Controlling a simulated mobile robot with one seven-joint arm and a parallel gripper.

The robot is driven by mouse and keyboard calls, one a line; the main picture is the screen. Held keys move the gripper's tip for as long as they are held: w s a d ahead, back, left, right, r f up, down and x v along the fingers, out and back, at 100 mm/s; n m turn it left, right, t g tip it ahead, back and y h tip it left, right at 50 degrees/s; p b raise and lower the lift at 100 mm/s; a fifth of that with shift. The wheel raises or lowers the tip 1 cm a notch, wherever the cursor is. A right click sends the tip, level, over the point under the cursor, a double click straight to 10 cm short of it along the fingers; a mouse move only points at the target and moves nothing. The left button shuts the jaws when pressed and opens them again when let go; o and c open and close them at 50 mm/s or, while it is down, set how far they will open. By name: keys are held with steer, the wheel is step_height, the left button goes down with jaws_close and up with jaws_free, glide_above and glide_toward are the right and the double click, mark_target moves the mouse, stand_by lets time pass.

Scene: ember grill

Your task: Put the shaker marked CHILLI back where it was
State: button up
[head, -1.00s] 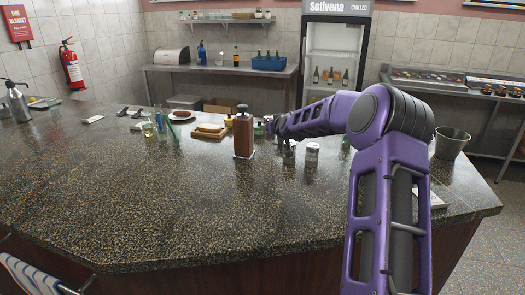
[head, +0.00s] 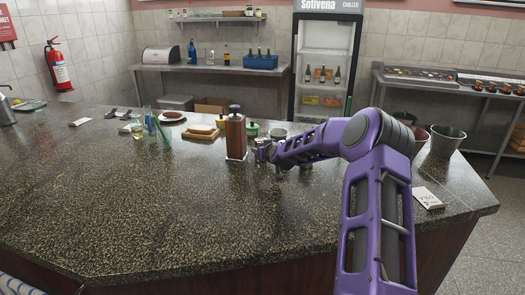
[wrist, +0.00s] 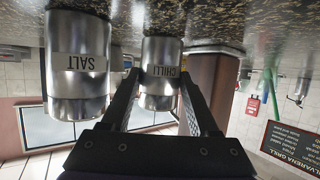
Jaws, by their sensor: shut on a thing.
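The steel shaker marked CHILLI (wrist: 161,72) is between the fingers of my gripper (wrist: 158,88), which is shut on it. The wrist view is upside down, so the label reads inverted. I cannot tell whether its base touches the counter. A steel shaker marked SALT (wrist: 78,65) stands close beside it, at the left in the wrist view. In the head view my gripper (head: 264,150) is low over the counter, just right of a tall brown dispenser (head: 236,135). I cannot make out the CHILLI shaker there; my arm covers much of that spot.
The dark speckled counter (head: 150,210) is clear in front.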

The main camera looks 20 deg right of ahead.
steer(key=shift+f, duration=0.15)
steer(key=o, duration=0.8)
steer(key=shift+o, duration=0.2)
steer(key=shift+r, duration=0.3)
steer(key=shift+s, duration=0.4)
steer(key=v, duration=1.1)
steer(key=shift+s+a, duration=0.1)
